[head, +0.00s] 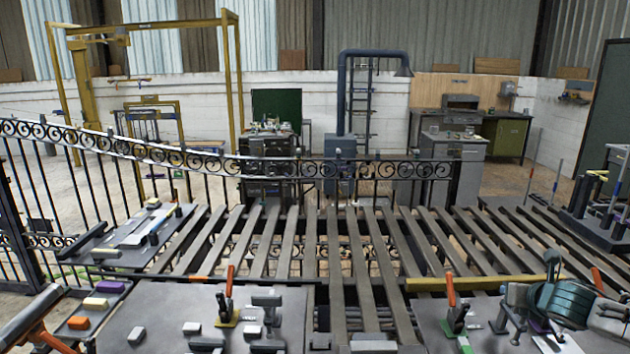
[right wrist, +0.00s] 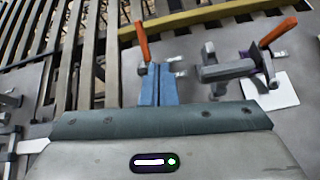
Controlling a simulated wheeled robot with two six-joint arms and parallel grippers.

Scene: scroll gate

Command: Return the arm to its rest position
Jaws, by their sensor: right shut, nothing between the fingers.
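My right gripper (head: 552,262) shows at the lower right of the head view, above the right part of the grey bench. In the right wrist view its blue fingers (right wrist: 158,72) are together and hold nothing. They point away from me, close to an orange-handled clamp (right wrist: 141,42); I cannot tell whether they touch it. I cannot make out my left gripper in the head view.
Orange-handled clamps (head: 228,290) stand on the grey bench (head: 165,300). A slatted steel rack (head: 340,255) with a yellow bar (head: 470,283) lies beyond it. A scrolled black gate panel (head: 100,145) stands behind. A white sheet (right wrist: 270,92) lies to the right.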

